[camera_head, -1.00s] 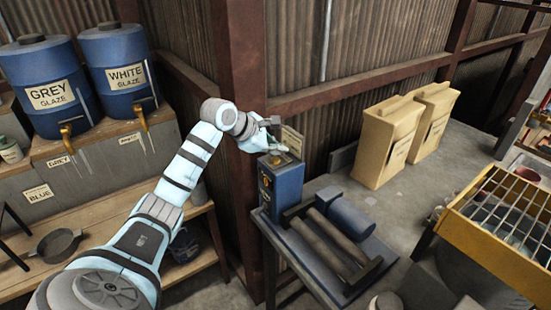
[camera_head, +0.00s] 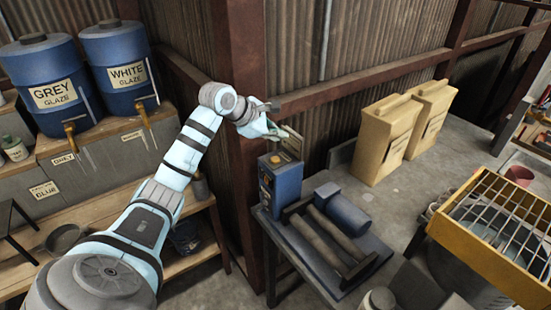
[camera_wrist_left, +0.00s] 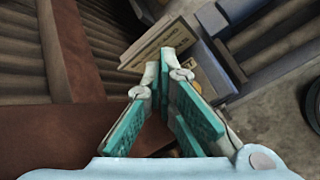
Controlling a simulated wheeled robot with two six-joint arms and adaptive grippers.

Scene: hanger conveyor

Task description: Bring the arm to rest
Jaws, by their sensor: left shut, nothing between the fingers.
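My left gripper (camera_head: 282,133) hangs in the air beside the rusty steel post, just above the blue control box (camera_head: 283,180). It is shut and empty. In the left wrist view the left gripper (camera_wrist_left: 165,58) has its teal-padded fingers meeting at the tips, with the control box (camera_wrist_left: 205,78) beyond them. My left arm reaches up from the lower left of the head view. My right gripper is in neither view.
The rusty post (camera_head: 238,150) stands close by the left gripper. A roller machine (camera_head: 325,235) sits in front of the control box. Two tan bags (camera_head: 388,140) stand on the grey table. Blue glaze barrels (camera_head: 48,85) are at left. A yellow grate (camera_head: 500,215) is at right.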

